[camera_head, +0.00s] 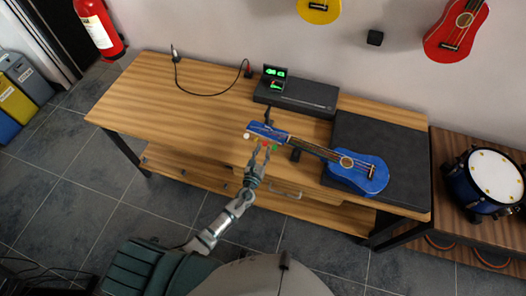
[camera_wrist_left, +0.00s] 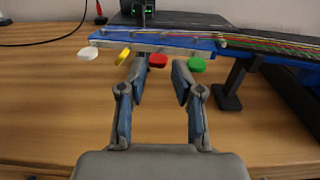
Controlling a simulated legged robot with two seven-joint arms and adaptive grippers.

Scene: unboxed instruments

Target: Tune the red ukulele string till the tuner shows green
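A blue ukulele (camera_head: 357,172) lies across the table, its headstock (camera_head: 265,130) at the left, held up by a dark stand (camera_wrist_left: 230,95). White (camera_wrist_left: 88,54), yellow (camera_wrist_left: 122,55), red (camera_wrist_left: 157,61) and green (camera_wrist_left: 197,65) pegs stick out along the headstock's near edge. My left gripper (camera_wrist_left: 158,82) is open. Its fingertips stand either side of the red peg, just in front of it; whether they touch it I cannot tell. A tuner (camera_head: 275,72) with green lit marks stands behind the headstock; its screen is mostly cut off in the wrist view. My right gripper is not in view.
A dark case (camera_head: 297,96) lies behind the headstock and a black mat (camera_head: 390,140) lies under the ukulele's body. A black cable (camera_head: 215,93) runs along the table's back. The table's left part (camera_head: 150,100) is clear. A drum (camera_head: 490,180) stands at the right.

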